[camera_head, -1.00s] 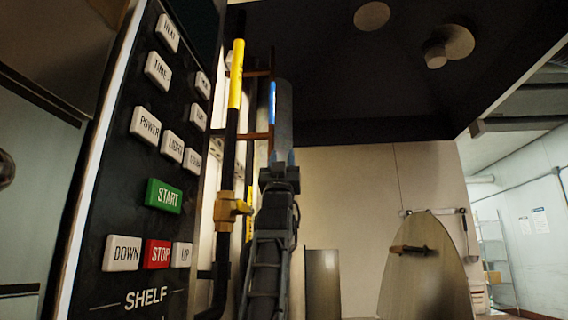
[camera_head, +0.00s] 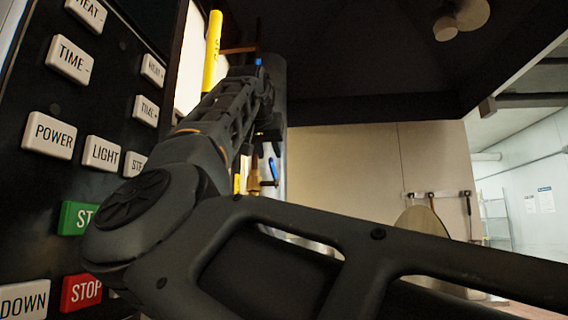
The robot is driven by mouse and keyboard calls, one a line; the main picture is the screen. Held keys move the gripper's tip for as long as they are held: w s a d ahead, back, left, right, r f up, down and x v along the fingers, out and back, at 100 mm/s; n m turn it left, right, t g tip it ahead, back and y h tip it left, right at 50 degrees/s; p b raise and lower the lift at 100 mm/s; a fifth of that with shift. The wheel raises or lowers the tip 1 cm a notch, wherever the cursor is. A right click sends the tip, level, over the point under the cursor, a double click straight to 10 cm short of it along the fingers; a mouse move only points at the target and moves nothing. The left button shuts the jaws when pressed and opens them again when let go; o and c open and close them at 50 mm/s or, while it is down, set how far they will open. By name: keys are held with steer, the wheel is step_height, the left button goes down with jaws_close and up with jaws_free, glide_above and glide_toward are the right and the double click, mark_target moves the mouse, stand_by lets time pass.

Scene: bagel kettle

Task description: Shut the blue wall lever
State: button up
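A small blue piece (camera_head: 273,170), which looks like the blue wall lever, shows beside a brass fitting on the pipes, just below the far end of my arm. Another small blue spot (camera_head: 258,62) shows above the arm's end; I cannot tell whether it belongs to the same lever. My gripper (camera_head: 268,135) is at the far end of my arm, close to the pipes. Its fingers are mostly hidden by the arm, so I cannot see whether they touch the lever or are open.
A black control panel with a red STOP button (camera_head: 81,293) stands close on the left, next to my arm. A yellow pipe section (camera_head: 212,50) rises behind the arm. A dark hood (camera_head: 370,60) hangs overhead. Tools hang on a rack (camera_head: 436,194) at the right, with open room beyond.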

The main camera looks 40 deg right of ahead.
mark_target(274, 167)
steer(key=shift+a, duration=0.15)
steer(key=shift+f, duration=0.15)
steer(key=x, duration=0.7)
steer(key=shift+w+d+f+p, duration=0.1)
steer(key=shift+d+f+p, duration=0.15)
steer(key=shift+p, duration=0.15)
steer(key=shift+c, duration=0.3)
jaws_close()
